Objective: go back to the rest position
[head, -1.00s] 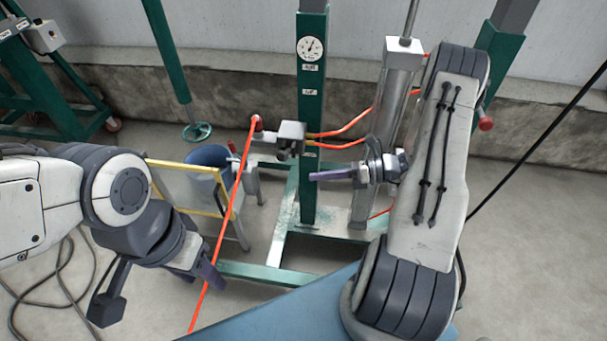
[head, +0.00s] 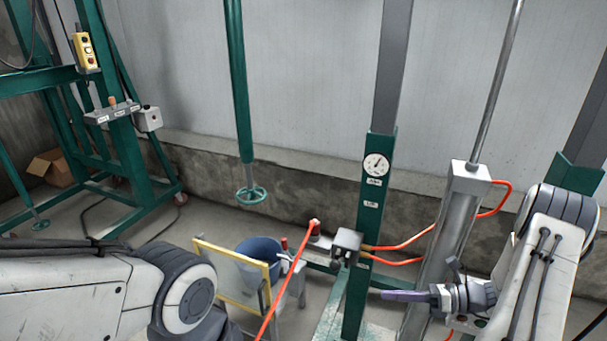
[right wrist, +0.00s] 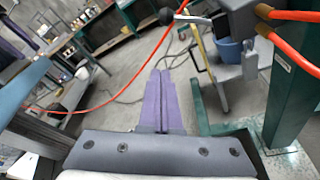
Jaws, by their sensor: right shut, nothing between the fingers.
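My right gripper (head: 402,296) has purple fingers pressed together with nothing between them. It points left in front of the grey cylinder (head: 447,232) and the green post (head: 371,225) of the stand. In the right wrist view its closed fingers (right wrist: 160,103) point out over the floor, apart from anything. My left arm comes in from the left in the head view, but its gripper is below the picture edge and hidden.
A blue bucket (head: 259,259) stands by a yellow-edged frame (head: 231,268). A yellow pendant (head: 85,52) hangs on the green rack (head: 125,140) at left.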

